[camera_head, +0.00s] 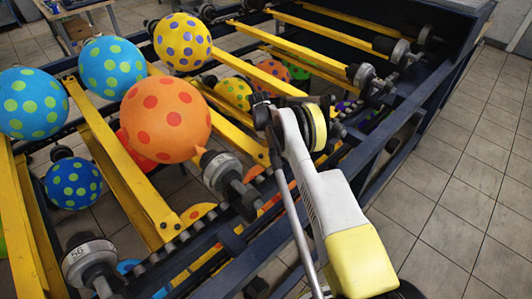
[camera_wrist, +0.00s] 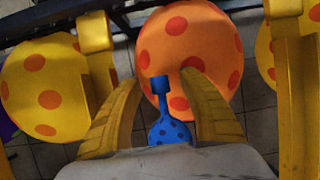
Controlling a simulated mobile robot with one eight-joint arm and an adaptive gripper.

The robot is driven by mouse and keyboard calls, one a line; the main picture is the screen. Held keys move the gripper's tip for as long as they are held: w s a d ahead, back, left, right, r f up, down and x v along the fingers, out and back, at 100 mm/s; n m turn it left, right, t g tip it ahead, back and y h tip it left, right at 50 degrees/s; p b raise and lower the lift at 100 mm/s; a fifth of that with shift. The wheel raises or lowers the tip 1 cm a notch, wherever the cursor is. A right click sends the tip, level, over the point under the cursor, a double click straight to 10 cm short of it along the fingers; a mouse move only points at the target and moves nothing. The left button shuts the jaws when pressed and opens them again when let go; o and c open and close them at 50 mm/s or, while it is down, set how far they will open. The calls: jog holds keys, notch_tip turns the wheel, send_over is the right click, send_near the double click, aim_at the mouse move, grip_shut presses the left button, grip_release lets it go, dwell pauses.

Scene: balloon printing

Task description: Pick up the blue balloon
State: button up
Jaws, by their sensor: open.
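A small blue balloon (camera_wrist: 171,130) with dark spots and a narrow neck shows in the wrist view, low in the middle. Its neck points up the picture between the two yellow ribbed fingers of my gripper (camera_wrist: 165,72). The fingers are spread, with a gap visible on each side of the neck. The balloon's lower end is hidden by the pale gripper body. In the head view my arm reaches over the rack, and my fingers are hidden there. I cannot clearly pick out the same small balloon in that view.
The head view shows blue balloons with green dots (camera_head: 30,103), (camera_head: 111,67), (camera_head: 73,183) at left. A big orange balloon (camera_head: 165,120) and a yellow one (camera_head: 182,41) sit among yellow rails (camera_head: 120,175). A dark blue frame (camera_head: 420,125) borders them; tiled floor is clear at right.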

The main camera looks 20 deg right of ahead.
jog(key=shift+c, duration=0.2)
jog(key=c, duration=0.8)
jog(key=shift+r, duration=0.15)
notch_tip(320, 180, up, 10)
jog(key=p, duration=0.4)
